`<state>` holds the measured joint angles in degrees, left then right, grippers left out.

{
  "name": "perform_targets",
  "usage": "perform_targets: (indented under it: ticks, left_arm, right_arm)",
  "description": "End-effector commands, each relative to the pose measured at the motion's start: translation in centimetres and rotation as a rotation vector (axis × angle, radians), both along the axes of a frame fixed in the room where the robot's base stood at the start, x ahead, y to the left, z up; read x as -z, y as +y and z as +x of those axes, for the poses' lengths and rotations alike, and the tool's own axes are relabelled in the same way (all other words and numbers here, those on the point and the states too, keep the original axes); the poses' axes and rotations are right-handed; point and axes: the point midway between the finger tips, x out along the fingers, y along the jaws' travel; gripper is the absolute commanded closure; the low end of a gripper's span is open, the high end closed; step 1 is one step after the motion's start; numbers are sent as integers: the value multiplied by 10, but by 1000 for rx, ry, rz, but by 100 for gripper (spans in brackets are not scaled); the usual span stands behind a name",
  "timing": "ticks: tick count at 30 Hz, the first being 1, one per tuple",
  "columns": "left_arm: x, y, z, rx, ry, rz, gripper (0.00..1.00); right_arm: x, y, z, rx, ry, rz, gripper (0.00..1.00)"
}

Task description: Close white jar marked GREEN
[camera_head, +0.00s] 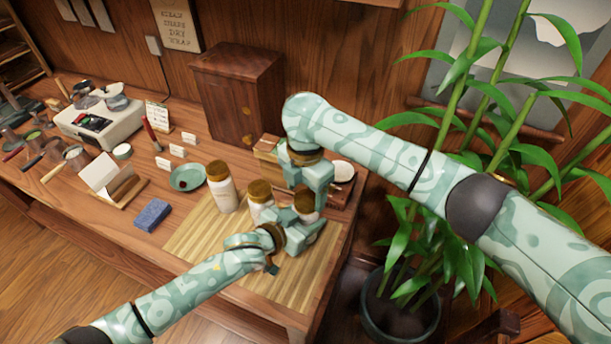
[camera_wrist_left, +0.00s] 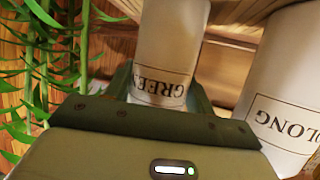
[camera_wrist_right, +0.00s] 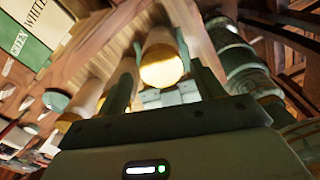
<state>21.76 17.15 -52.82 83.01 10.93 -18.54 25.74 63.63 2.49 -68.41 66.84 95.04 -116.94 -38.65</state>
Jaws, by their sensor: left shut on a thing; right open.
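The white jar marked GREEN (camera_wrist_left: 165,50) stands between my left gripper's fingers in the left wrist view, its label upside down there. My left gripper (camera_head: 301,233) is shut on its body. A gold-brown lid (camera_head: 304,202) shows on top of this jar in the head view, partly hidden by my right gripper. My right gripper (camera_head: 312,182) is open above the jar. In the right wrist view the gold lid (camera_wrist_right: 162,68) lies between its open fingers, apparently untouched. Whether the lid is fully seated cannot be told.
A white jar with an OOLONG-like label (camera_wrist_left: 283,95) stands close beside. Another gold-lidded jar (camera_head: 222,193) stands farther left on the bamboo mat (camera_head: 200,243). A teal dish (camera_head: 189,177), blue block (camera_head: 152,214) and wooden cabinet (camera_head: 237,95) are left and behind. A potted plant (camera_head: 440,240) stands right.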

Motion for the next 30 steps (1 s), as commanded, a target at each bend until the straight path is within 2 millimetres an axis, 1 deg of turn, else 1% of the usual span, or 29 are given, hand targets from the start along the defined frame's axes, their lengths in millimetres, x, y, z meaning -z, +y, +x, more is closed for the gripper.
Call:
perform_targets:
  ticks: [3,6,14,17,18,19,20,24,26,28,30]
  left_arm:
    - [0,0,0,1,1,0,100]
    - [0,0,0,1,1,0,100]
    - [0,0,0,1,1,0,100]
    - [0,0,0,0,1,1,100]
    - [0,0,0,1,1,0,100]
    - [0,0,0,1,0,0,100]
    - [0,0,0,1,0,0,100]
    - [0,-1,-1,1,0,0,100]
    - [0,-1,-1,2,0,0,100]
    - [0,-1,-1,2,0,0,100]
    - [0,-1,-1,2,0,0,100]
  right_arm:
    - [10,0,0,0,0,0,33]
    - [14,0,0,1,1,1,33]
    - [15,0,0,1,-1,1,33]
    - [15,0,0,1,-1,1,58]
    - [15,0,0,1,-1,1,69]
    - [15,0,0,1,-1,1,78]
    - [15,0,0,1,-1,1,79]
    - [15,0,0,8,-1,1,79]
    - [15,0,0,58,-1,1,79]
    - [15,0,0,158,-1,1,79]
    - [15,0,0,149,-1,1,79]
